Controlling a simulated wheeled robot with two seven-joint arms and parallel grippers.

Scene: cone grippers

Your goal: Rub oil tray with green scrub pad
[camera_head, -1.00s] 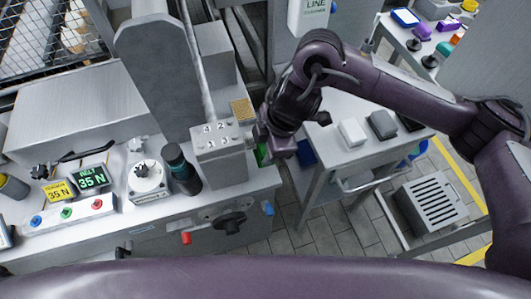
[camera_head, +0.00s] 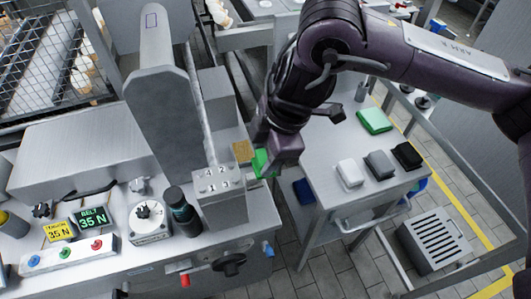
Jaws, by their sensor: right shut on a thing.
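My right gripper (camera_head: 272,162) points down beside the grey block marked with numbers (camera_head: 219,190), at the right edge of the machine bench. It is shut on a green scrub pad (camera_head: 261,164), which shows partly between the gripper and the block. A small tan-brown piece (camera_head: 242,151) sits right beside the pad; whether they touch is unclear. I cannot make out an oil tray for certain. Another green item (camera_head: 374,121) lies on the cart. My left gripper is not in view.
The grey cart (camera_head: 335,195) right of the bench carries a white pad (camera_head: 350,172), a grey pad (camera_head: 379,164) and a black pad (camera_head: 407,155). A dark bottle (camera_head: 182,211) and a dial (camera_head: 148,221) stand on the bench. A grated crate (camera_head: 436,240) is on the floor.

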